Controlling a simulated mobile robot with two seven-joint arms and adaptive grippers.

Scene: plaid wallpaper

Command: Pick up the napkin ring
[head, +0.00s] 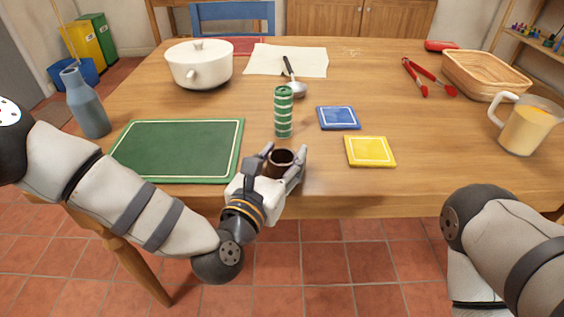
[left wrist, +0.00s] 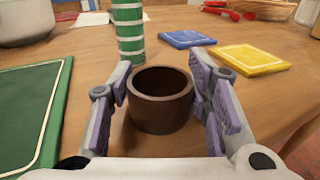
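The napkin ring (head: 279,160) is a short dark brown open cylinder standing upright near the table's front edge. In the left wrist view the napkin ring (left wrist: 160,100) sits between the two fingers of my left gripper (left wrist: 162,105). The fingers are spread on either side of it, with a visible gap on the right; on the left the finger is very close, and I cannot tell whether it touches. My left gripper (head: 278,164) is open around the ring in the head view. My right gripper is not in view; only my right arm shows.
A green-and-white striped cylinder (head: 283,112) stands just behind the ring. A green board (head: 180,150) lies left, and blue (head: 338,117) and yellow (head: 370,151) squares lie right. A pot (head: 199,66), blue bottle (head: 85,103), pitcher (head: 526,126) and basket (head: 486,75) stand farther out.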

